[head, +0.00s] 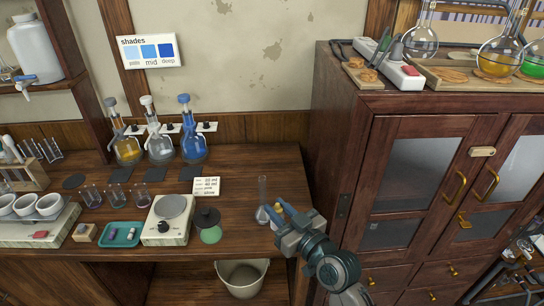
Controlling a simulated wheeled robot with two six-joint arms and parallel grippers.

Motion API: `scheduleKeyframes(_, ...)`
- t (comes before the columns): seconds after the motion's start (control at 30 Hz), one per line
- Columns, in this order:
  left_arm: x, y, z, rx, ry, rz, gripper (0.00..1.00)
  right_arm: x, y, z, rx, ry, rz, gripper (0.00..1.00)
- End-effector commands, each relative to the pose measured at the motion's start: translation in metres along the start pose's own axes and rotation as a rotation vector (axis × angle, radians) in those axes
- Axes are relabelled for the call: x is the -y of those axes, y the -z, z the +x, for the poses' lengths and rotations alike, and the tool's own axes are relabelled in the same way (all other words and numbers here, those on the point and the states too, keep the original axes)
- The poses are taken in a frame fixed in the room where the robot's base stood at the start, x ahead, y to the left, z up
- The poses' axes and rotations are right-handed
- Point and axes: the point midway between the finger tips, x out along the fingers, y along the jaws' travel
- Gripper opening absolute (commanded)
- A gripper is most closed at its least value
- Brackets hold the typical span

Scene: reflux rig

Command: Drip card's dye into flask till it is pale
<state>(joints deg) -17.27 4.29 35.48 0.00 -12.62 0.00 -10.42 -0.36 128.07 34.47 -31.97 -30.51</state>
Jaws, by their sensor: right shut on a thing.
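A small clear flask (263,213) with a tall narrow neck stands upright near the right end of the bench. My right gripper (277,209) is just right of it, shut on a small yellowish thing mostly hidden by the fingers. I cannot tell whether a finger touches the flask. A white card (206,186) with written lines, too small to read fully, stands left of the flask. Three stoppered dye vessels stand at the wall: yellow (127,149), clear (159,146) and blue (193,146). A shades chart (147,51) on the wall shows pale, mid and deep blue. My left gripper is out of view.
A wooden cabinet (420,190) rises at the right. A bucket (242,277) sits below.

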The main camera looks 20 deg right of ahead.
Motion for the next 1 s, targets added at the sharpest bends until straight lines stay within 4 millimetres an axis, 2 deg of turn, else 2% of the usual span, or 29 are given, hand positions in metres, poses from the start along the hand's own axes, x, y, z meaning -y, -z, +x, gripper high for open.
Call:
scheduleKeyframes(0.03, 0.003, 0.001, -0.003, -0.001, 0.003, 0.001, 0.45, -0.002, 0.015, 0.011, -0.008, 0.050, -0.009, 0.12)
scheduleKeyframes(0.2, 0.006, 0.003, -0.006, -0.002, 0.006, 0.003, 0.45, 0.000, 0.054, 0.036, -0.010, 0.228, -0.008, 0.12)
scheduleKeyframes(0.4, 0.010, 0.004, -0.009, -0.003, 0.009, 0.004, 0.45, 0.001, 0.095, 0.049, -0.013, 0.394, -0.002, 0.12)
scheduleKeyframes(0.5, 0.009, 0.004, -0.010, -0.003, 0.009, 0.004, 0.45, 0.001, 0.109, 0.051, -0.014, 0.447, 0.001, 0.12)
scheduleKeyframes(0.67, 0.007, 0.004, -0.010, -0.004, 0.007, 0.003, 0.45, 0.001, 0.119, 0.052, -0.015, 0.488, 0.006, 0.12)
scheduleKeyframes(1.0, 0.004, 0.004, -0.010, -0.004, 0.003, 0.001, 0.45, 0.001, 0.118, 0.051, -0.014, 0.489, 0.007, 0.12)
